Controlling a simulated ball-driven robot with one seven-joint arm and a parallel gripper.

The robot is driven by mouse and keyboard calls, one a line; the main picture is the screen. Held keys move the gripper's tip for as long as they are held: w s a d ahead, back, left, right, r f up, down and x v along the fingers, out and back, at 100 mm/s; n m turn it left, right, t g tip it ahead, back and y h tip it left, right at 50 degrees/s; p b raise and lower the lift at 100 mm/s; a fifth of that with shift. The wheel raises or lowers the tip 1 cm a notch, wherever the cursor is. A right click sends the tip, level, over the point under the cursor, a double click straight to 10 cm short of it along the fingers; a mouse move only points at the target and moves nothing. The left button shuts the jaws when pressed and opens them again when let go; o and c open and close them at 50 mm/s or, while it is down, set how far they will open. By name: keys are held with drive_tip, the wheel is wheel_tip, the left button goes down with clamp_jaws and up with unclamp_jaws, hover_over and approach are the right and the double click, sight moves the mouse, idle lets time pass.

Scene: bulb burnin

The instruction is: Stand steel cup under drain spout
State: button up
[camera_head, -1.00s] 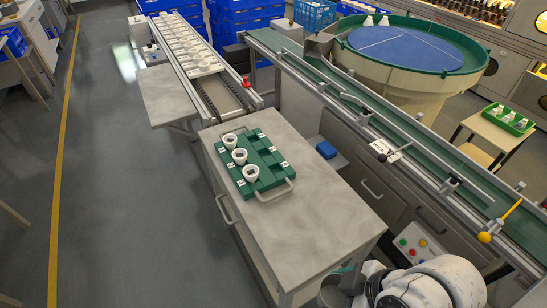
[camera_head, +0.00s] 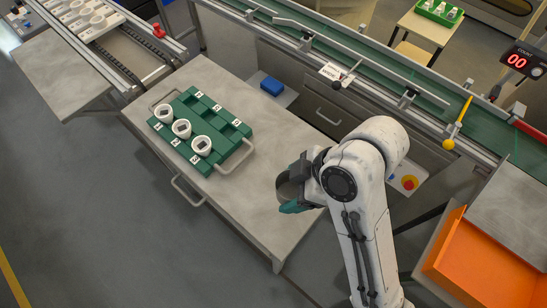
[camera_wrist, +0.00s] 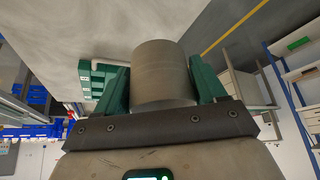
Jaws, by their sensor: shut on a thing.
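The steel cup (camera_wrist: 163,70) is a plain grey cylinder between the two green fingers of my gripper (camera_wrist: 160,92) in the wrist view. My gripper is shut on it. In the head view my gripper (camera_head: 292,187) is over the right end of the grey workbench, with the cup (camera_head: 287,190) partly hidden by the fingers and wrist. The cup's height above the bench is hard to tell. I cannot make out a drain spout in either current view.
A green tray (camera_head: 222,156) with several white cups stands on the workbench (camera_head: 235,205), left of my gripper. A green conveyor (camera_head: 370,68) with rails runs behind. A yellow-ball lever (camera_head: 448,144) and an orange bin (camera_head: 490,255) are at right. The bench between tray and gripper is clear.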

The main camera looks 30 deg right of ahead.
drive_tip(key=shift+w+f, duration=0.15)
drive_tip(key=shift+w, duration=0.25)
drive_tip(key=w+d+f+b, duration=0.1)
drive_tip(key=w+d+f, duration=0.2)
drive_tip(key=w, duration=0.4)
hover_over(270, 167)
drive_tip(key=s+d, duration=0.1)
drive_tip(key=s, duration=0.1)
drive_tip(key=f, duration=0.5)
drive_tip(key=shift+w+d+f+b, duration=0.1)
drive_tip(key=shift+w+f+b, duration=0.1)
drive_tip(key=shift+b, duration=0.1)
drive_tip(key=shift+w+d+f, duration=0.1)
drive_tip(key=shift+w+f, duration=0.1)
drive_tip(key=shift+f, duration=1.6)
drive_tip(key=shift+f, duration=0.1)
drive_tip(key=o, duration=1)
drive_tip(key=shift+o, duration=0.2)
